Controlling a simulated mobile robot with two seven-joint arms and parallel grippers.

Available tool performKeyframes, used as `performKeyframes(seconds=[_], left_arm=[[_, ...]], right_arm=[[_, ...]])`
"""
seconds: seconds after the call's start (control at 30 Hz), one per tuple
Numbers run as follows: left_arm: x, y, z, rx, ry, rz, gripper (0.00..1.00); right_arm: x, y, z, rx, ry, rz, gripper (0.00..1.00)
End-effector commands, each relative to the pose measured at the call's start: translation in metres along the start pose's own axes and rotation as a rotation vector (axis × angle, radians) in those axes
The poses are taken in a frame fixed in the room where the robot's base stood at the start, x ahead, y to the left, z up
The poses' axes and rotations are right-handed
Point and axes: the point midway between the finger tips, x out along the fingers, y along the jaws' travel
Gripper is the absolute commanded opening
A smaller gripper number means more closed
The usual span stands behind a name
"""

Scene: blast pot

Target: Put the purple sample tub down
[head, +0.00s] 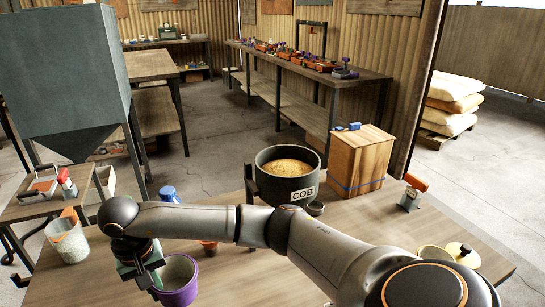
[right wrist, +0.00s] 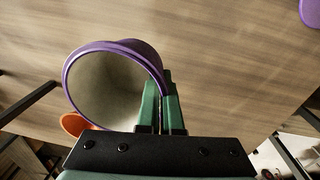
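The purple sample tub (head: 178,283) is at the bottom left of the head view, over the near wooden table (head: 240,275). It is open-topped with a pale grey inside. My right gripper (head: 139,272) is at its left side in that view. In the right wrist view, the green fingers (right wrist: 161,105) close on the wall of the tub (right wrist: 108,84), one inside the rim and one outside. Whether the tub's base touches the table is hard to tell. My left gripper is not in view.
A clear bucket (head: 68,241) stands left of my gripper. A blue-capped bottle (head: 169,194) and a small reddish cup (head: 209,246) are behind my arm. A dark COB pot (head: 287,175) and wooden box (head: 358,158) stand farther back. An orange thing (right wrist: 75,124) shows beside the tub.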

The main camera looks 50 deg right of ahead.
Motion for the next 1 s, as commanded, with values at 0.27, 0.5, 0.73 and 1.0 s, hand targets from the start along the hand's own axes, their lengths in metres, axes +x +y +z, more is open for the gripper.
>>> performKeyframes(seconds=[0.27,0.5,0.73,1.0], left_arm=[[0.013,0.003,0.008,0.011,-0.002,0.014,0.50],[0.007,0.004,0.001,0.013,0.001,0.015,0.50],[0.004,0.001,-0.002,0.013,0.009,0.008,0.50],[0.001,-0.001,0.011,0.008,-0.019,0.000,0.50]], right_arm=[[0.042,0.000,-0.011,0.088,-0.021,0.018,0.00],[0.045,0.055,-0.006,0.093,-0.023,0.023,0.00],[0.048,0.117,-0.001,0.092,-0.022,0.025,0.00],[0.052,0.168,0.004,0.090,-0.023,0.022,0.00]])
